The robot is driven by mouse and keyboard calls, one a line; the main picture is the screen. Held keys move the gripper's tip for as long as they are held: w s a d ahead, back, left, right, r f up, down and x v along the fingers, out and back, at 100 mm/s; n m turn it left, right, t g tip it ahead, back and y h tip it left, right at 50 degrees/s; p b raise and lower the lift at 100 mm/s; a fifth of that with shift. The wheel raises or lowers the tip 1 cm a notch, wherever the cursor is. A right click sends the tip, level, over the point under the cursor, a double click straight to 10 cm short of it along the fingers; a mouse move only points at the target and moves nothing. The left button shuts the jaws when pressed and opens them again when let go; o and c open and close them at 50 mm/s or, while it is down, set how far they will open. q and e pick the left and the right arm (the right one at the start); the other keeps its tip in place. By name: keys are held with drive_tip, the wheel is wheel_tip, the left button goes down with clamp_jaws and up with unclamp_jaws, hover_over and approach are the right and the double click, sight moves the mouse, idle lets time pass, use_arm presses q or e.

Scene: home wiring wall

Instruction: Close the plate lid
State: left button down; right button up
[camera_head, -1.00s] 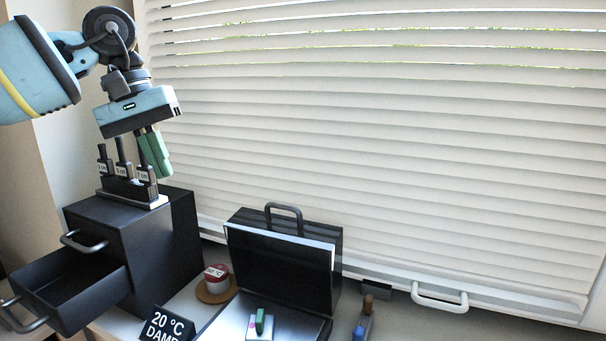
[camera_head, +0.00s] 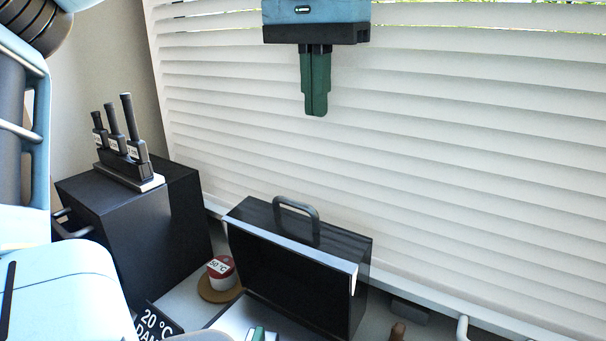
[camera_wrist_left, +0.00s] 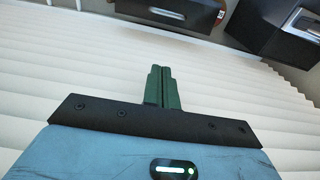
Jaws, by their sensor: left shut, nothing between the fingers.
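The black plate lid (camera_head: 330,243) stands open and tilted up at the back of its plate (camera_head: 232,322), with a grey handle (camera_head: 298,212) on its top edge. The plate's front is cut off by the bottom of the head view. My left gripper (camera_head: 316,113) is shut and empty, its green fingers pointing down. In the head view it appears above the lid handle, apart from it, with the blinds behind. The left wrist view shows the gripper (camera_wrist_left: 164,70) with nothing in it and the lid (camera_wrist_left: 165,12) at the top edge. My right gripper is not in view.
A black cabinet (camera_head: 125,225) with a rack of several black-handled tools (camera_head: 125,160) stands left. A red-and-white jar (camera_head: 221,272) sits between cabinet and lid. A "20 °C" sign (camera_head: 155,325) is at the front. White blinds (camera_head: 450,150) fill the back.

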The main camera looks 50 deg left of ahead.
use_arm(q)
hover_over(299, 217)
drive_tip(key=w, duration=0.4)
wheel_tip(299, 217, down, 9)
drive_tip(key=s, duration=0.3)
drive_tip(key=shift+f, duration=0.3)
drive_tip(key=shift+s+d+f, duration=0.15)
drive_tip(key=shift+s+f, duration=0.05)
drive_tip(key=shift+s, duration=0.15)
drive_tip(key=shift+s, duration=0.15)
